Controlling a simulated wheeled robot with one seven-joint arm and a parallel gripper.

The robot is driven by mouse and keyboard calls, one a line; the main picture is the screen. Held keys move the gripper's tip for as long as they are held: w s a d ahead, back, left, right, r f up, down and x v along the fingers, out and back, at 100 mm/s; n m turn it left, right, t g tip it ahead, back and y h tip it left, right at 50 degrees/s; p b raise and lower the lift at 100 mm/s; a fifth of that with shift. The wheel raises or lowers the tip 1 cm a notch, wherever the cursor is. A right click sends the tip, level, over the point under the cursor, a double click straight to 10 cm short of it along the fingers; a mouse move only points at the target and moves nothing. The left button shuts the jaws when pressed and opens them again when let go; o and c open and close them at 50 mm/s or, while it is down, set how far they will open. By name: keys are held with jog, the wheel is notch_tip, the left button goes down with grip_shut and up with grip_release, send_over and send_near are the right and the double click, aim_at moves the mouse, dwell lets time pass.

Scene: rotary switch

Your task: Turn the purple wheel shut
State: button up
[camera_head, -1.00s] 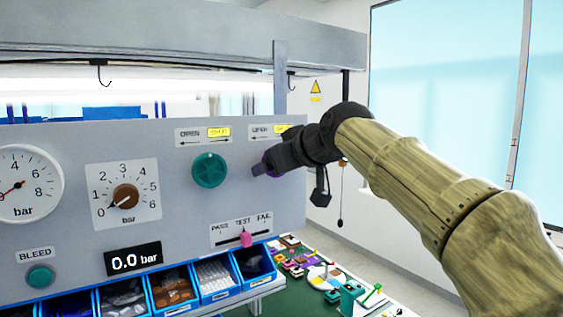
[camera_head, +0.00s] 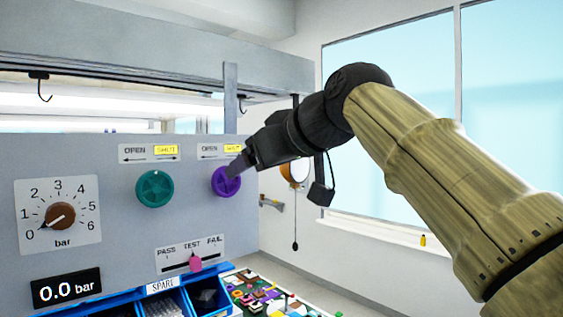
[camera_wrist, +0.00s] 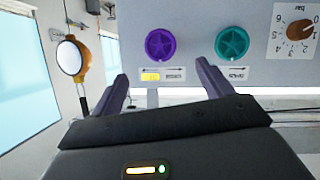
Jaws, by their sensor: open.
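The purple wheel (camera_head: 226,182) is on the grey panel, to the right of the green wheel (camera_head: 154,189). A label (camera_head: 221,151) with OPEN and a yellow SHUT field is above it. My gripper (camera_head: 237,170) is in front of the panel, its tips overlapping the purple wheel's upper right edge in the head view. In the wrist view, turned upside down, my gripper (camera_wrist: 162,82) is open and empty. The whole purple wheel (camera_wrist: 160,45) shows beyond the fingertips, between their lines and apart from them.
A brown knob (camera_head: 60,215), a 0.0 bar display (camera_head: 67,288) and a pink slider (camera_head: 195,263) are on the same panel. Blue bins (camera_head: 212,300) stand below it. A hook (camera_head: 40,88) hangs from the frame above.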

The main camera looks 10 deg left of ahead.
jog(key=v, duration=0.5)
jog(key=shift+s+d+r+b, duration=0.15)
jog(key=shift+s+d+b, duration=0.1)
jog(key=shift+b, duration=0.15)
jog(key=w+d+f+m+g+h+b, duration=0.1)
jog(key=w+d+f+m+h, duration=0.2)
jog(key=f, duration=0.8)
jog(key=w+d+f+m+g+h+b, duration=0.1)
jog(key=w+d+f+m, duration=0.2)
jog(key=f, duration=0.9)
jog(key=w+d+f+m+h, duration=0.15)
jog(key=w+d+f, duration=0.3)
jog(key=f, duration=0.65)
jog(key=s+d+f+m+g+h, duration=0.1)
jog(key=s+d+f, duration=0.3)
jog(key=f, duration=0.5)
jog(key=s+d+f+m+g+h+b, duration=0.1)
jog(key=s+d+f+g, duration=0.1)
jog(key=s+f, duration=0.6)
jog(key=s+d+f+m+g+h+b, duration=0.1)
jog(key=s+d+f, duration=0.4)
jog(key=f, duration=0.7)
jog(key=shift+s+d+f+m+g+h, duration=0.3)
jog(key=shift+s+g+h, duration=0.25)
jog(key=shift+s, duration=0.45)
